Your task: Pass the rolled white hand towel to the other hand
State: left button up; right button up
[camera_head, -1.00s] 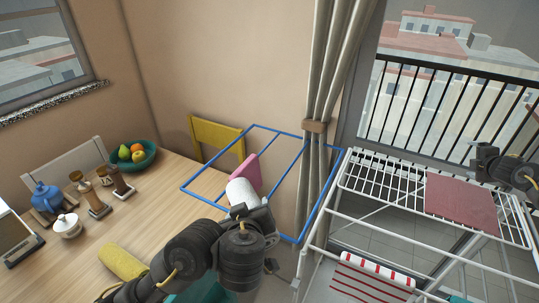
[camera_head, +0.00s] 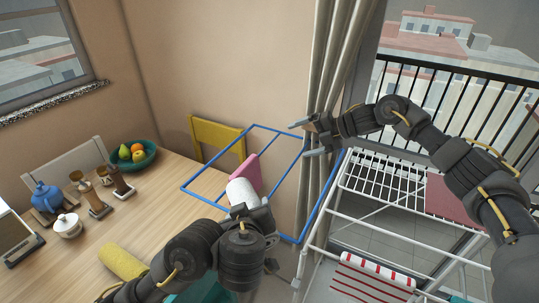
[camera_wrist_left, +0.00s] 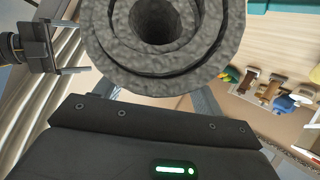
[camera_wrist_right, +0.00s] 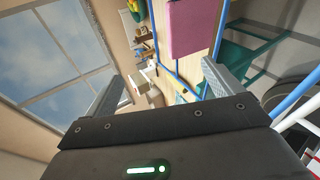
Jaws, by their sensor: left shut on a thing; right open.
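The rolled white hand towel (camera_head: 241,191) is held up in front of the blue rack in the head view. My left gripper (camera_head: 252,209) is shut on its lower part. The left wrist view shows the roll's spiral end (camera_wrist_left: 208,58) close up, looking grey in shade. My right gripper (camera_head: 303,138) is open and empty, above and to the right of the towel in the head view, apart from it. Its spread fingers show in the right wrist view (camera_wrist_right: 163,86) with nothing between them. I cannot make out the towel there.
A blue rack frame (camera_head: 212,200) with a pink cloth (camera_head: 247,172) is beside the table (camera_head: 165,205). A yellow roll (camera_head: 122,262), fruit bowl (camera_head: 150,158) and tea things stand on the table. A white drying rack (camera_head: 362,184) with cloths is at right, by the curtain (camera_head: 335,60).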

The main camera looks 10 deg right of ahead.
jog(key=s+a+r+n+g, duration=0.4)
jog(key=s+a, duration=0.1)
jog(key=a, duration=0.5)
pick_arm(q)
jog(key=shift+a, duration=0.15)
pick_arm(e)
jog(key=n+g+h, duration=0.4)
jog(key=n+h, duration=0.1)
send_near(250, 189)
jog(key=x, duration=1.1)
jog(key=shift+a+f, duration=0.15)
jog(key=shift+f, duration=0.2)
jog(key=shift+y, duration=0.3)
jog(key=c, duration=1.2)
pick_arm(q)
jog(key=o, duration=1.1)
pick_arm(e)
jog(key=shift+o, duration=0.2)
pick_arm(q)
jog(key=shift+o, duration=0.2)
